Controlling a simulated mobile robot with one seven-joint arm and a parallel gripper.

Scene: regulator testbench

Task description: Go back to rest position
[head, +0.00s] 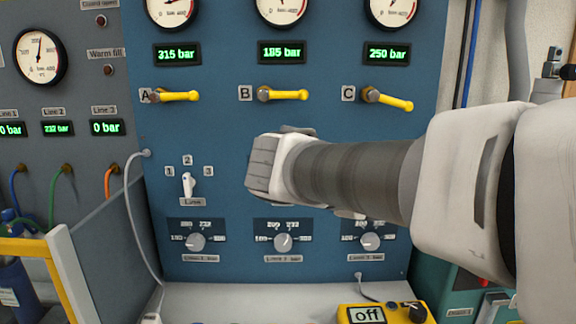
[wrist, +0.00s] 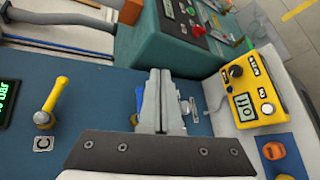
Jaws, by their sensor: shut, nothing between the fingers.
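My gripper (head: 262,166) is in front of the blue panel (head: 225,125) in the head view, below lever B (head: 282,95) and above the Line 2 knob (head: 283,242). In the wrist view my gripper (wrist: 158,100) has its two grey fingers together, with nothing between them. The arm reaches in from the right side of the head view. The fingers hide part of a panel knob (wrist: 187,107) in the wrist view. I cannot tell the exact gap between gripper and panel.
Yellow levers A (head: 178,96) and C (head: 388,99) stick out from the panel. A white Line switch (head: 188,185) is at its left. A yellow meter reading "off" (head: 383,314) is at the front. A teal box (wrist: 165,45) stands beside the panel.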

